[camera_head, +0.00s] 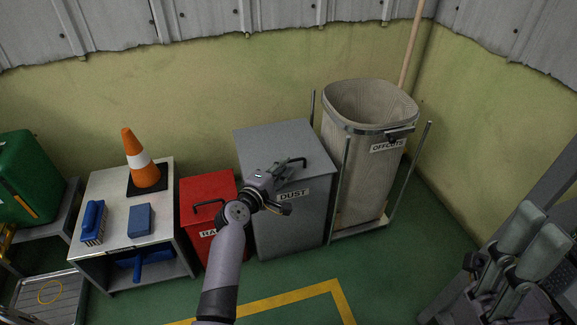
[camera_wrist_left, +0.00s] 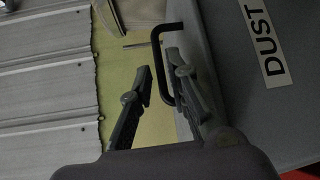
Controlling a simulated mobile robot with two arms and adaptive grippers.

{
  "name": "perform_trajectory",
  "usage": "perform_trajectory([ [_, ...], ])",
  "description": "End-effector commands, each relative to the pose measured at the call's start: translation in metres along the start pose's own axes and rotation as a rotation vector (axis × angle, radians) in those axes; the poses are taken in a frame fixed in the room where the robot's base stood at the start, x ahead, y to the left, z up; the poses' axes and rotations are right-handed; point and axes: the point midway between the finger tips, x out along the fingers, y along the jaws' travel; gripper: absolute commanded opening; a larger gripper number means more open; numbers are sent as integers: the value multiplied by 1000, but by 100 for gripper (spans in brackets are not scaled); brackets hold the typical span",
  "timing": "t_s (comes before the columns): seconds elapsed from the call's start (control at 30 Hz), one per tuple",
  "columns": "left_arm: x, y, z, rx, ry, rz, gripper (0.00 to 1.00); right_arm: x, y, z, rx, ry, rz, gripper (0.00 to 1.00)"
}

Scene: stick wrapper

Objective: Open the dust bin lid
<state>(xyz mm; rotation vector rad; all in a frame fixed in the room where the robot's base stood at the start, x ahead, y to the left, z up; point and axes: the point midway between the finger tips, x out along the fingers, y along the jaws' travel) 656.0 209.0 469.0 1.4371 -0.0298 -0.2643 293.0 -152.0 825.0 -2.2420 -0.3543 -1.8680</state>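The grey dust bin (camera_head: 288,225), labelled DUST on its front, stands against the wall. Its flat lid (camera_head: 275,140) lies closed on top. A dark bar handle (camera_head: 297,161) sits near the lid's front edge; it also shows in the left wrist view (camera_wrist_left: 157,62). My left gripper (camera_head: 283,174) is at the handle, above the label. In the left wrist view its two fingers (camera_wrist_left: 158,65) are apart, with the handle's long bar appearing between the fingertips. Contact cannot be told.
A red bin (camera_head: 205,190) with its own handle stands close on the left. A tall offcuts bag (camera_head: 365,165) in a metal frame stands close on the right. Green floor (camera_head: 385,285) is clear in front.

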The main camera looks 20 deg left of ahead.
Motion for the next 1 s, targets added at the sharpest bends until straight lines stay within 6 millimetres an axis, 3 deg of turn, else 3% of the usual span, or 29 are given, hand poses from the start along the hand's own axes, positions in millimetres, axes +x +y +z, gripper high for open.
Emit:
perform_trajectory([
  [0.1,19,-2,0,-1,-1,1,16,0,0,2,-3,22,-8,40],
  [0.3,32,0,0,0,0,0,16,5,0,3,-5,36,-15,40],
  [0.6,34,0,0,0,0,0,16,6,0,3,-5,37,-16,40],
  [0.83,33,0,0,0,0,0,1,6,0,3,-5,37,-16,40],
  [1.0,33,0,0,0,0,-1,0,6,0,3,-4,37,-16,40],
])
